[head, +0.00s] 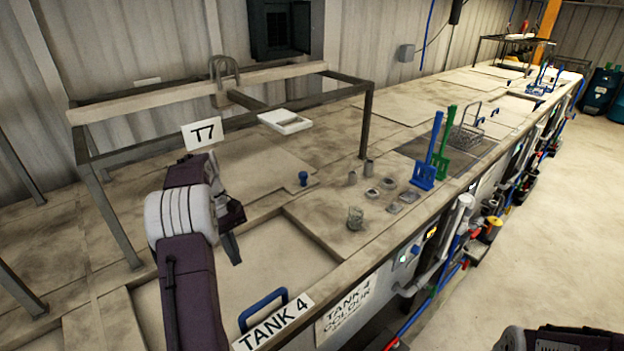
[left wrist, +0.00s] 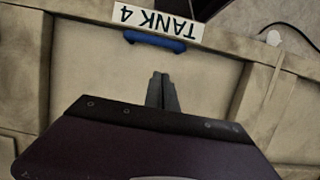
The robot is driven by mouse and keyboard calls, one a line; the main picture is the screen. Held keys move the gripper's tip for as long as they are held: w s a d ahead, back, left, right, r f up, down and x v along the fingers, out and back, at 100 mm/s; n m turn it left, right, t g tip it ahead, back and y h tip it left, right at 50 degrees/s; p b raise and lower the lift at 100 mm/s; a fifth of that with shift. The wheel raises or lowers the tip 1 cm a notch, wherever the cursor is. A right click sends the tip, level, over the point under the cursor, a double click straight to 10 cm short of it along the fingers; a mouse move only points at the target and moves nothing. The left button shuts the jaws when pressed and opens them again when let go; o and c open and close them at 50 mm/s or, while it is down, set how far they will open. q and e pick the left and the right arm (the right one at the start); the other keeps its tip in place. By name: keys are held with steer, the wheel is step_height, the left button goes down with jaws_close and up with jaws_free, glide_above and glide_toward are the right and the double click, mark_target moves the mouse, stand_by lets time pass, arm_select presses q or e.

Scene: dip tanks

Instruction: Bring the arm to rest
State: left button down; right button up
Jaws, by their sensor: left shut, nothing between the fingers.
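My left arm comes in from the lower left of the head view and reaches over the dip tank line. My left gripper (head: 232,247) is above the Tank 4 lid, empty, with its fingers pointing down. In the left wrist view the two fingers (left wrist: 161,92) are together. The pale Tank 4 lid (left wrist: 100,75) lies beneath them, with a blue handle (left wrist: 154,41) beyond the fingertips, apart from them. The handle also shows in the head view (head: 263,308), next to the TANK 4 sign (head: 273,324). My right gripper does not show.
A dark metal frame (head: 367,120) stands over the tanks behind the arm, with a T7 sign (head: 202,133). Small cups and a glass jar (head: 355,218) stand right of the arm. Blue (head: 424,176) and green (head: 441,160) racks stand farther along. Open floor (head: 560,220) lies right.

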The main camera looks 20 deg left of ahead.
arm_select(q)
steer(key=s+d+f+m+y+b, duration=0.1)
steer(key=d+f+m+b, duration=0.3)
steer(key=d, duration=0.5)
steer(key=s+d+f+m+y+b, duration=0.1)
steer(key=d+f+m+b, duration=0.1)
steer(key=d+b, duration=0.55)
steer(key=s+d+f+m+t, duration=0.1)
steer(key=s+d+f+m, duration=0.2)
steer(key=f, duration=0.3)
steer(key=s+d+f+m+t+y, duration=0.1)
steer(key=s+d+f+m, duration=0.2)
steer(key=s+f, duration=0.2)
steer(key=shift+f+t+b, duration=0.4)
steer(key=shift+f, duration=0.3)
steer(key=shift+s, duration=0.1)
